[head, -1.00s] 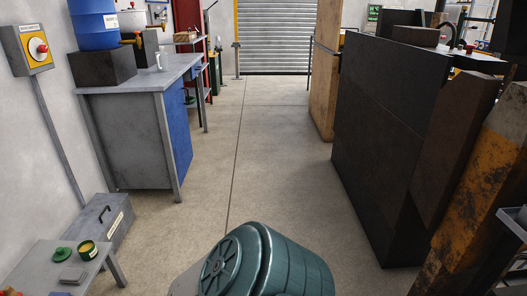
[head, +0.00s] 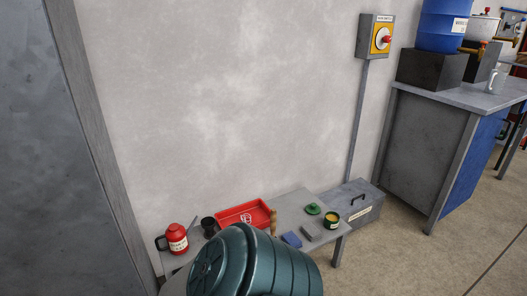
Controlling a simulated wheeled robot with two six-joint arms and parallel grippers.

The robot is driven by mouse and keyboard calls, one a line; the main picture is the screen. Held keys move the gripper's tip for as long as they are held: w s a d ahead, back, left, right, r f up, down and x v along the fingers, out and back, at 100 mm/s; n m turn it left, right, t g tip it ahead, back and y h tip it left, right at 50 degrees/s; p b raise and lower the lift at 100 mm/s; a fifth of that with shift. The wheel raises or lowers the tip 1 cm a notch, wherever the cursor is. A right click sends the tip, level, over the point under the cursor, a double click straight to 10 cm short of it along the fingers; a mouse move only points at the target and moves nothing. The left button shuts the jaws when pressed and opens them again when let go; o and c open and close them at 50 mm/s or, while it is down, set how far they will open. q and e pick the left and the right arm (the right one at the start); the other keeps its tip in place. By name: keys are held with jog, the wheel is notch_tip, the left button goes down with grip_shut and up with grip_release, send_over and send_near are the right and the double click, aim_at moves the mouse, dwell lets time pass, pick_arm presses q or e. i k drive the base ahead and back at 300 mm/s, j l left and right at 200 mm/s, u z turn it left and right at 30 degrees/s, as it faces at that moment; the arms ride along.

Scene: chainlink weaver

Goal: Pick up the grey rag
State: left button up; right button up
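A small flat grey item (head: 313,232) lies on the low grey bench (head: 300,205) near its right end. It looks like a folded cloth and may be the grey rag, but it is too small to be sure. A small blue item (head: 291,240) lies just left of it, and an open green tin with yellowish contents (head: 332,220) stands to its right. Neither of my grippers is in view. A teal ribbed part of my own body fills the bottom middle and hides part of the bench's front.
On the bench are a red tray (head: 243,214), a red flask (head: 177,238), a dark cup (head: 209,227) and a green lid (head: 313,209). A blue-sided workbench (head: 440,150) stands right. Floor (head: 400,265) is clear at lower right.

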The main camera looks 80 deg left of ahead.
aim_at(311, 232)
jog(key=u, duration=2.05)
jog(key=i+u, duration=0.15)
jog(key=i+l+z, duration=0.1)
jog(key=i, duration=0.55)
jog(key=i+l+z, duration=0.1)
jog(key=i, duration=0.5)
jog(key=l, duration=0.1)
